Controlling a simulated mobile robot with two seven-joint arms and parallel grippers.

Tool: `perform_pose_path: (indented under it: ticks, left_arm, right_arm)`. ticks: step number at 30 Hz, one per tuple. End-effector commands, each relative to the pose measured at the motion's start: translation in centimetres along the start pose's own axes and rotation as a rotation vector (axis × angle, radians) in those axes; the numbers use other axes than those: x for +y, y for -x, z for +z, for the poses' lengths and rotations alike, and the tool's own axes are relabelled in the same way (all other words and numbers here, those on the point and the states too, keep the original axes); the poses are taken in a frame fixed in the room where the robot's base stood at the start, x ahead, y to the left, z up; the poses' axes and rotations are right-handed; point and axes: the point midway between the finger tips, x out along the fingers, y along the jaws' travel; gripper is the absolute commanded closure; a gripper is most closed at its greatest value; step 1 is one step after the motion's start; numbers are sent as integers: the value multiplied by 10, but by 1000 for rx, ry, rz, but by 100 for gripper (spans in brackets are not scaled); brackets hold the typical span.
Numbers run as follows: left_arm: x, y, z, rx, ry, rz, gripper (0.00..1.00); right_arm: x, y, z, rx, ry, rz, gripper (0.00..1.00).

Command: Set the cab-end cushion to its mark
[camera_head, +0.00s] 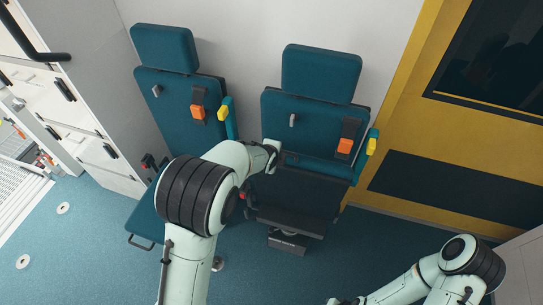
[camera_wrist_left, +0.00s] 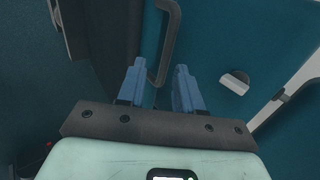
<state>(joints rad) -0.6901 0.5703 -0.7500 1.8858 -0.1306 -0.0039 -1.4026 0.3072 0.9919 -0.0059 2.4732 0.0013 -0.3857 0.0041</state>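Two teal seats stand against the wall in the head view. The left seat has its cushion (camera_head: 146,214) folded down, with a loop handle at its front edge. The right seat (camera_head: 308,122) shows a dark seat part (camera_head: 290,205) low down; my left arm partly covers this seat. I cannot tell which seat is the cab-end one. My left gripper (camera_head: 273,150) is at the right seat. In the left wrist view its blue fingers (camera_wrist_left: 158,85) are apart, with a dark loop handle (camera_wrist_left: 167,45) on a teal panel just beyond and partly between them. My right gripper (camera_head: 345,301) is at the bottom edge, its fingers unclear.
Orange buckles (camera_head: 197,112) and yellow-topped armrests (camera_head: 224,110) are on both seats. Cabinets (camera_head: 75,110) stand at left, and a yellow wall (camera_head: 440,130) with dark panels at right. The blue floor (camera_head: 90,260) is open in front of the seats.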

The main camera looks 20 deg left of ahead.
Motion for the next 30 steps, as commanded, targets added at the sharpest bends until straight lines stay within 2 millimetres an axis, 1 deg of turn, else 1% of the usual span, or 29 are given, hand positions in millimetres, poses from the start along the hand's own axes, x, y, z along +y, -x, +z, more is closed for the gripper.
perform_pose_path:
  ticks: [1,3,6,9,15,24,25,26,27,28,29,30]
  left_arm:
    - [-1,12,-2,4,0,-3,65]
    - [-2,26,-2,4,-2,-3,65]
    - [-1,42,-2,4,1,-3,65]
    - [-2,53,-1,2,-1,-3,65]
    - [-1,65,0,1,2,-1,65]
    - [0,66,1,-1,3,-1,65]
    - [0,66,1,0,3,-1,68]
    - [0,66,1,0,3,-1,78]
    - [3,65,2,3,6,1,91]
    - [7,64,3,8,11,4,100]
    - [14,61,4,15,18,7,100]
    - [26,57,7,29,31,12,100]
  right_arm:
    - [0,-1,0,-1,0,0,57]
    - [0,0,0,0,0,0,57]
    - [0,1,0,1,0,0,57]
    - [-2,3,-2,3,1,-1,57]
    - [-2,4,-3,4,1,-1,57]
    - [-2,4,-3,4,1,-1,57]
    - [-2,4,-3,4,1,-1,57]
    - [-2,4,-2,4,1,-1,57]
    - [-1,2,-2,4,0,-1,57]
    - [1,-1,-1,4,-1,0,57]
    - [3,-5,0,5,-2,1,57]
    - [8,-14,2,8,-5,3,57]
